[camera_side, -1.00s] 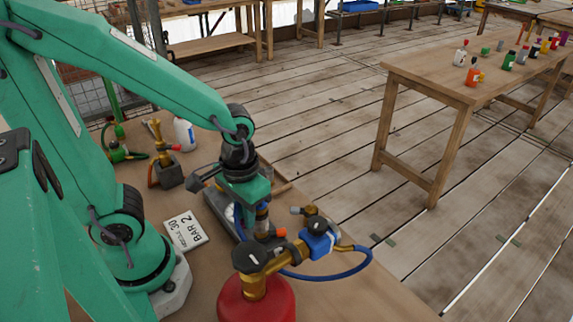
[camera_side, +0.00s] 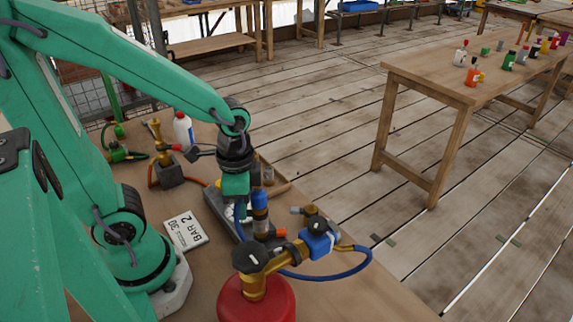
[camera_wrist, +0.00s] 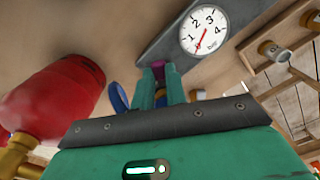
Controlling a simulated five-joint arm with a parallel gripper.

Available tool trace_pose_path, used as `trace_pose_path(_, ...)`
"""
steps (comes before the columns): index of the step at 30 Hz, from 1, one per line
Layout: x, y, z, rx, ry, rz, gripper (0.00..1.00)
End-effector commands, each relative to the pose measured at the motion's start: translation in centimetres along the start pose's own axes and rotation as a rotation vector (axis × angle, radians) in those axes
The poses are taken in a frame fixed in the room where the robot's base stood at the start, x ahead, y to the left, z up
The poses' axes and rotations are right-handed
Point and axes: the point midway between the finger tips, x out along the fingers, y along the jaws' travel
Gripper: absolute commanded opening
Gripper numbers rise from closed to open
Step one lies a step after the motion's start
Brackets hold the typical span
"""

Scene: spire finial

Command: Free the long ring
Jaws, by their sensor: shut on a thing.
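My gripper (camera_wrist: 160,84) is shut in the wrist view, with a blue part (camera_wrist: 160,92) showing between its fingers. A purple bit shows by the fingertips, and the fingers hide most of the held piece. In the side view my gripper (camera_side: 240,203) points down over the grey base plate (camera_side: 216,205). An upright blue sleeve (camera_side: 260,202) shows there beside the fingers, above a grey fitting. I cannot tell for certain which part is the long ring, or whether what I hold still touches the fitting.
A red gas cylinder (camera_side: 257,300) with a brass valve and blue hose stands close in front. A pressure gauge (camera_wrist: 204,30) lies on the plate.

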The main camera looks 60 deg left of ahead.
Motion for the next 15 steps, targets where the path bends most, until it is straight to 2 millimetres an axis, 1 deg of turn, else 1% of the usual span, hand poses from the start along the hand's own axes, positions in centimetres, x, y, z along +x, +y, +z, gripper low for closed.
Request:
trace_pose_path(14,-0.04,-0.09,-0.04,0.018,0.001,-0.001,0.0)
trace_pose_path(15,-0.04,-0.09,-0.04,0.018,0.001,-0.001,0.19)
